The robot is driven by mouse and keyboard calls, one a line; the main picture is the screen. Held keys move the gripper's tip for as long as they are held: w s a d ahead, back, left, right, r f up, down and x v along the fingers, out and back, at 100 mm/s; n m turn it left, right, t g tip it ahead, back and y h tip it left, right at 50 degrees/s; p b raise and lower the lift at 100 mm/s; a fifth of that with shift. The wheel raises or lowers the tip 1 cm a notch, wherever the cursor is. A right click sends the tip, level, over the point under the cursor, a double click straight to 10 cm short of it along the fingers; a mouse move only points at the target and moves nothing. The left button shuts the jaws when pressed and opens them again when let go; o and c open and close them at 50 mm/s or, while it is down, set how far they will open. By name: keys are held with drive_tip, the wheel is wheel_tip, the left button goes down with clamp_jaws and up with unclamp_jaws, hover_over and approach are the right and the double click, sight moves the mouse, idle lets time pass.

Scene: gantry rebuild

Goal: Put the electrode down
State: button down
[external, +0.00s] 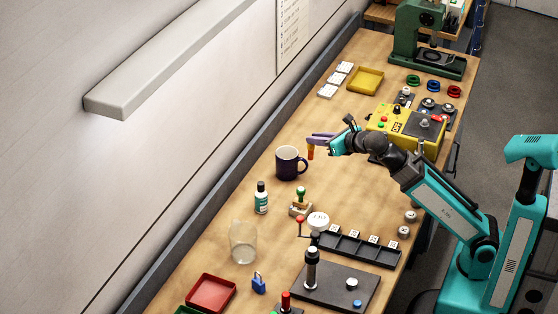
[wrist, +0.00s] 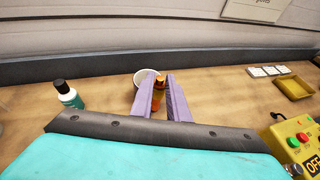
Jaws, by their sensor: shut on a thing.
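The electrode (external: 310,153) is a slim orange stick. My gripper (external: 318,138), with purple fingers, is shut on it and holds it roughly upright, beside the dark blue mug (external: 289,163). In the wrist view the electrode (wrist: 158,97) shows between the two purple fingers of my gripper (wrist: 160,84). The mug's pale inside (wrist: 143,77) shows just behind it. Whether the electrode's lower end touches the table is hard to tell.
A yellow tray (external: 366,80) and white blocks (external: 336,80) lie farther back. Bare table (external: 345,190) lies right of the mug.

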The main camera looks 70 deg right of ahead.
drive_tip(key=s+d+b, duration=0.1)
drive_tip(key=d+b, duration=0.2)
drive_tip(key=d, duration=0.8)
wheel_tip(320, 180, down, 5)
drive_tip(key=shift+r, duration=0.15)
drive_tip(key=shift+w+r+p, duration=0.1)
drive_tip(key=shift+p, duration=0.3)
drive_tip(key=w+d+p, duration=0.1)
drive_tip(key=w+p, duration=0.9)
drive_tip(key=p, duration=0.8)
drive_tip(key=shift+w+f, duration=0.35)
drive_tip(key=w+p, duration=0.1)
drive_tip(key=p, duration=0.4)
drive_tip(key=shift+w+d, duration=0.1)
drive_tip(key=shift+d, duration=0.05)
drive_tip(key=w+p, duration=0.1)
drive_tip(key=p, duration=0.7)
drive_tip(key=shift+f+p, duration=0.15)
drive_tip(key=shift+p, duration=0.15)
